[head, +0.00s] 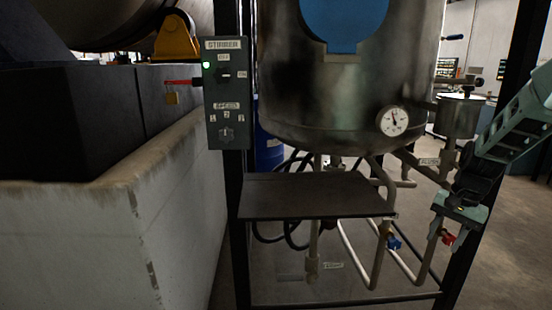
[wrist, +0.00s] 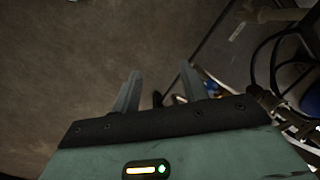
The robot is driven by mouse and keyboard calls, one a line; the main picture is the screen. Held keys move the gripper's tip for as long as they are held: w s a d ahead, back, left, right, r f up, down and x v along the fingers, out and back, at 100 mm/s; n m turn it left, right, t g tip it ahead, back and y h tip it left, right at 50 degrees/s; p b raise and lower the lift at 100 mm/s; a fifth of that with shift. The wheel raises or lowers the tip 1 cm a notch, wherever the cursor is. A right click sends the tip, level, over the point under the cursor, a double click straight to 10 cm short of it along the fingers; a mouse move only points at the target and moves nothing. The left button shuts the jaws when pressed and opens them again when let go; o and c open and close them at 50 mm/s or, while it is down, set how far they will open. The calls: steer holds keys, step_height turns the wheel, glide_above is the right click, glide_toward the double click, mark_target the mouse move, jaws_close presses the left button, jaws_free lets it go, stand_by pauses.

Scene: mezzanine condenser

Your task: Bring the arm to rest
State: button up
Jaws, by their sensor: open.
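My arm comes in from the right edge of the head view and slopes down to the left. My gripper (head: 447,236) hangs at its end, beside the right post of the vessel's frame, with the fingers pointing down. In the wrist view my gripper (wrist: 160,78) shows two fingers spread apart with nothing between them. Bare floor lies below them. A red valve handle (head: 449,238) shows at the fingers in the head view; I cannot tell whether they touch it.
A steel vessel (head: 350,90) with a gauge (head: 393,120) stands in a dark frame. A shelf plate (head: 310,197), pipes and a blue valve handle (head: 394,243) are below it. A stirrer control box (head: 226,92) and a low wall (head: 130,220) are left. Floor is open at right.

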steer(key=s+a+r+n+t+h, duration=0.15)
steer(key=s+a+n, duration=0.3)
steer(key=s, duration=0.45)
steer(key=s+a+r+n+t+h, duration=0.1)
steer(key=s+a+r+n, duration=0.3)
steer(key=s, duration=0.5)
steer(key=s+a+r+n+g+y, duration=0.1)
steer(key=s+a+n, duration=0.3)
steer(key=s+a, duration=0.45)
steer(key=s+a+n+g, duration=0.2)
steer(key=s+a+n, duration=0.3)
steer(key=a, duration=0.6)
step_height(320, 180, up, 19)
steer(key=m+p, duration=0.1)
steer(key=p, duration=1.8)
steer(key=shift+s+r, duration=0.15)
steer(key=shift+s, duration=0.15)
steer(key=shift+t, duration=0.25)
